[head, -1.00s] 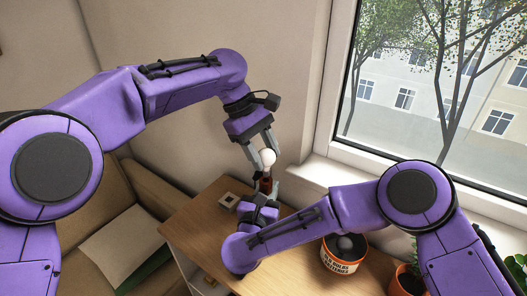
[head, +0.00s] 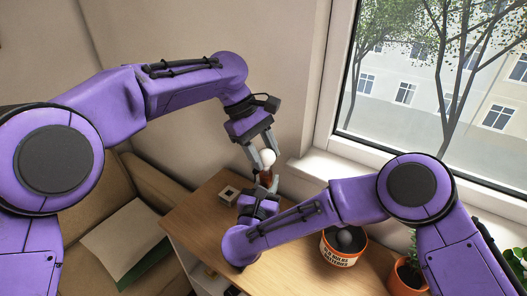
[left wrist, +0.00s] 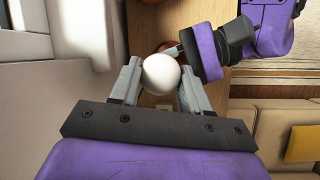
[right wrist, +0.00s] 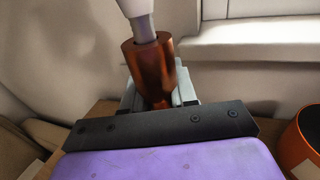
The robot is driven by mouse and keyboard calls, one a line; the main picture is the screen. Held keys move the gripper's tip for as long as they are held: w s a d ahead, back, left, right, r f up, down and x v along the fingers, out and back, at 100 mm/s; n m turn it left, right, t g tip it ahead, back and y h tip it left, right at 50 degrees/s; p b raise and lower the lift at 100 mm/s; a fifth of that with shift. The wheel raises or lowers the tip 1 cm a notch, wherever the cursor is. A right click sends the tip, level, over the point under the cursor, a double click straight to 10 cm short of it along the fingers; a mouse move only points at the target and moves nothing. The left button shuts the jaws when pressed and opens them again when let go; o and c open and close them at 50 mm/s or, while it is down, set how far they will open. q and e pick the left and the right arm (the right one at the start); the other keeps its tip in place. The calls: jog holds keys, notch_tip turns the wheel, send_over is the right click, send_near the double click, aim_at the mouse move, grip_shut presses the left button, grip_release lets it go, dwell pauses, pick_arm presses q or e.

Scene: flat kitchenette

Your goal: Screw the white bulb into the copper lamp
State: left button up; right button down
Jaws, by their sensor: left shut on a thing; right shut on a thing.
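The white bulb (head: 267,157) is held from above by my left gripper (head: 262,154), which is shut on it. The round white glass of the bulb (left wrist: 161,74) sits between the fingers in the left wrist view. The copper lamp (right wrist: 152,70) stands upright in my right gripper (right wrist: 158,95), which is shut on it. In the right wrist view the narrow lower end of the bulb (right wrist: 143,28) is at the lamp's open top, apparently inside the rim. How far it is screwed in cannot be told. In the head view the lamp (head: 266,177) shows just below the bulb.
A small square holder (head: 229,194) lies on the wooden table (head: 205,225) left of the lamp. An orange-and-white bucket (head: 342,250) with a roundish grey thing inside and a potted plant (head: 409,273) stand at the right. The window wall is close behind.

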pick_arm(q)
jog(key=shift+f, duration=0.5)
jog(key=m, duration=0.2)
jog(key=m+g, duration=0.1)
jog(key=m, duration=0.1)
jog(key=shift+w+d+y, duration=0.1)
jog(key=shift+d+y, duration=0.1)
jog(key=shift+y, duration=0.2)
jog(key=m+g, duration=0.1)
jog(key=m, duration=0.1)
jog(key=shift+m+y, duration=0.4)
jog(key=o, duration=0.8)
jog(key=shift+a, duration=0.1)
jog(key=shift+r, duration=2.25)
jog(key=shift+c, duration=0.4)
